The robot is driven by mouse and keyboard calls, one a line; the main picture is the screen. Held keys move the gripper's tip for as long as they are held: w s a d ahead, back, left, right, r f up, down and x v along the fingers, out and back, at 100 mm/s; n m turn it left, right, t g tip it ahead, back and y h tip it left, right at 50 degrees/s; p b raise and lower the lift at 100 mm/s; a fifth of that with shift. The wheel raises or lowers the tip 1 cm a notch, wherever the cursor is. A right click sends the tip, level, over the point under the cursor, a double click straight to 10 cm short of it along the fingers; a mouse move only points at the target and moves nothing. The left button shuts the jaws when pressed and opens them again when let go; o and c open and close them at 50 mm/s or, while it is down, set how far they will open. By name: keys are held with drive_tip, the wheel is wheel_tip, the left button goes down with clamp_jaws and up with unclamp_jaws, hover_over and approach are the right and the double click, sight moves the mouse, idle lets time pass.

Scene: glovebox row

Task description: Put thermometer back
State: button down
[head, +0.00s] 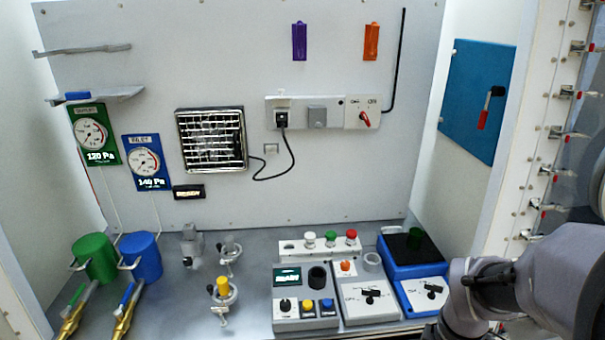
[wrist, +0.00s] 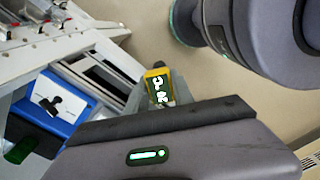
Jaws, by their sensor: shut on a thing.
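My gripper (wrist: 157,88) shows in the wrist view, shut on a yellow thermometer (wrist: 156,84) with a light display and dark markings. The gripper holds it beside the bench's edge, over the beige floor, apart from the bench top. My gripper's body hides the lower part of the thermometer. In the head view, my arm is at the lower right, and the gripper and thermometer do not show.
A white holder with dark slots (wrist: 108,69) stands at the bench's edge, near the gripper. A blue unit (head: 414,258) with a black lever also shows in the wrist view (wrist: 35,108). Control boxes (head: 305,320) crowd the bench front. The blue wall panel (head: 478,95) has a red handle.

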drive_tip(key=w+a+f+m+b, duration=0.2)
drive_tip(key=w+a+f+m, duration=0.6)
drive_tip(key=w+a+m, duration=0.3)
drive_tip(key=shift+w+a+f, duration=0.2)
drive_tip(key=shift+w+a, duration=0.05)
drive_tip(key=shift+w, duration=0.4)
